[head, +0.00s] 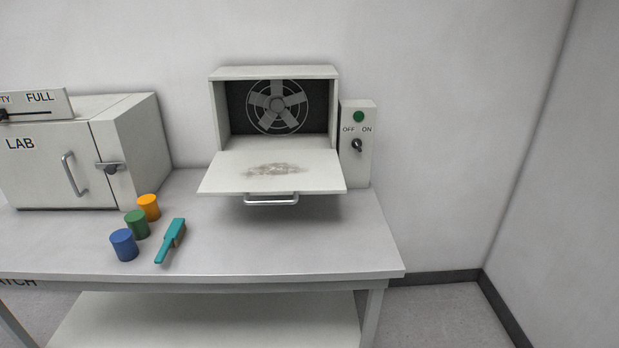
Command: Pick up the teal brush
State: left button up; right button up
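The teal brush (172,238) lies on the grey table (290,240), toward its front left. Its wide head points to the back and its narrow handle points to the front left. It is just right of several small coloured cylinders and apart from them. Neither of my grippers shows in the head view.
Blue (124,245), green (137,224) and orange (149,207) cylinders stand left of the brush. A closed LAB cabinet (45,165) is at left. The front right tabletop is clear.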

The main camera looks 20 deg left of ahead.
aim_at(174, 234)
jog(key=u, duration=1.6)
